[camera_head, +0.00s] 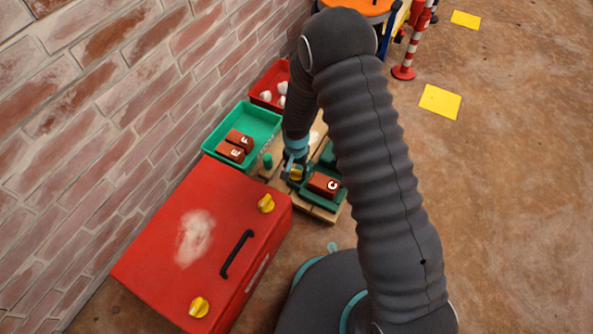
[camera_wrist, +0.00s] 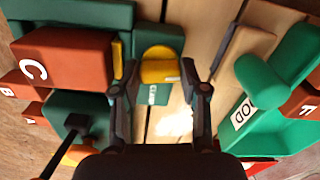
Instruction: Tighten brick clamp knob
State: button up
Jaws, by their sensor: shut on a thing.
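The yellow clamp knob (camera_wrist: 160,66) sits in front of a green block with a small white label, and it also shows small in the head view (camera_head: 296,174). My gripper (camera_wrist: 160,74) has its two fingers on either side of the knob and is shut on it. The finger contact is partly hard to make out. Brick C (camera_wrist: 65,60) lies to the left between green clamp parts (camera_wrist: 85,14), and the head view shows it (camera_head: 323,184) right of my gripper (camera_head: 294,171). My arm hides part of the clamp there.
A green bin (camera_head: 262,120) with bricks E and F stands by the brick wall (camera_head: 150,90), beside a red bin (camera_head: 262,83) holding white pieces. A large red toolbox (camera_head: 180,245) with a black handle is close in front. Wooden planks (camera_head: 320,213) lie beneath the clamp. The floor at right is mostly clear.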

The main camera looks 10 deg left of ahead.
aim_at(296, 171)
jog(key=shift+m, duration=1)
jog(key=o, duration=1.1)
jog(key=shift+o, duration=0.2)
jog(key=shift+r, duration=0.1)
notch_tip(296, 171, up, 12)
